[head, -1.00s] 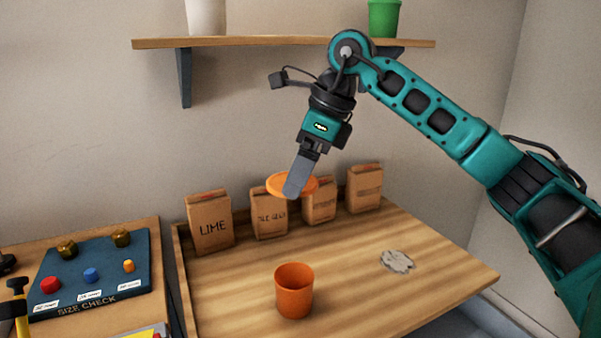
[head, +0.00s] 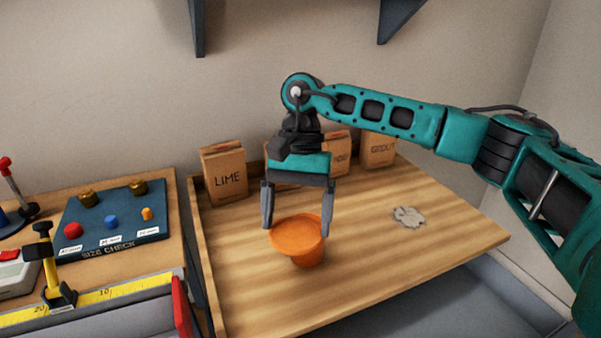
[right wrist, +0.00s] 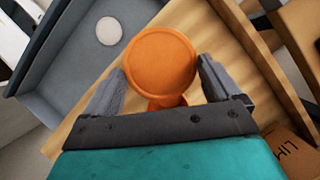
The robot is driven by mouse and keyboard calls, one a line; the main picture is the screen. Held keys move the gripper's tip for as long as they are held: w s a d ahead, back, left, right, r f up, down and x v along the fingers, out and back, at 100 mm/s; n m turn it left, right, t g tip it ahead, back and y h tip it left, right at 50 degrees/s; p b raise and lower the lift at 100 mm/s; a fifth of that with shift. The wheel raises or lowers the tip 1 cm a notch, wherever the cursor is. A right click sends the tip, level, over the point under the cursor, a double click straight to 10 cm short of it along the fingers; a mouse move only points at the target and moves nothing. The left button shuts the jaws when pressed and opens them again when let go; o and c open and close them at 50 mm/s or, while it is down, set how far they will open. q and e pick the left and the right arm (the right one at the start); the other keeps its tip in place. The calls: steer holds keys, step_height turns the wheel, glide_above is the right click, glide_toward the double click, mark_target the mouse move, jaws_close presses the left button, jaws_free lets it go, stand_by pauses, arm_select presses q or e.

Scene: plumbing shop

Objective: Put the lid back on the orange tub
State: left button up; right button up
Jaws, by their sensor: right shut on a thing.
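The orange lid (head: 296,233) is a round disc held between the two grey fingers of my right gripper (head: 297,228). The orange tub (head: 311,259) stands on the wooden bench directly beneath it, its upper part hidden by the lid. I cannot tell whether the lid touches the tub's rim; it looks slightly off to the left of the tub in the head view. In the right wrist view the lid (right wrist: 160,58) sits between the fingers, with a bit of the tub (right wrist: 166,102) showing below it. My left gripper is not in view.
Cardboard boxes, one marked LIME (head: 226,175), stand along the back of the bench (head: 400,265). A grey patch (head: 408,216) lies to the right. A SIZE CHECK board (head: 110,225) and a yellow ruler (head: 110,293) are on the left. The bench around the tub is clear.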

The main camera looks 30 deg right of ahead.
mark_target(300, 236)
steer(key=s+f+n+h, duration=0.1)
steer(key=n, duration=0.1)
steer(key=s+f+n+h, duration=0.1)
steer(key=f+n, duration=0.1)
steer(key=n, duration=0.1)
steer(key=s+f+n, duration=0.1)
steer(key=f+n, duration=0.1)
steer(key=shift+s+a+g+h, duration=0.2)
steer(key=shift+a+g+h, duration=0.1)
steer(key=shift+g+h, duration=0.1)
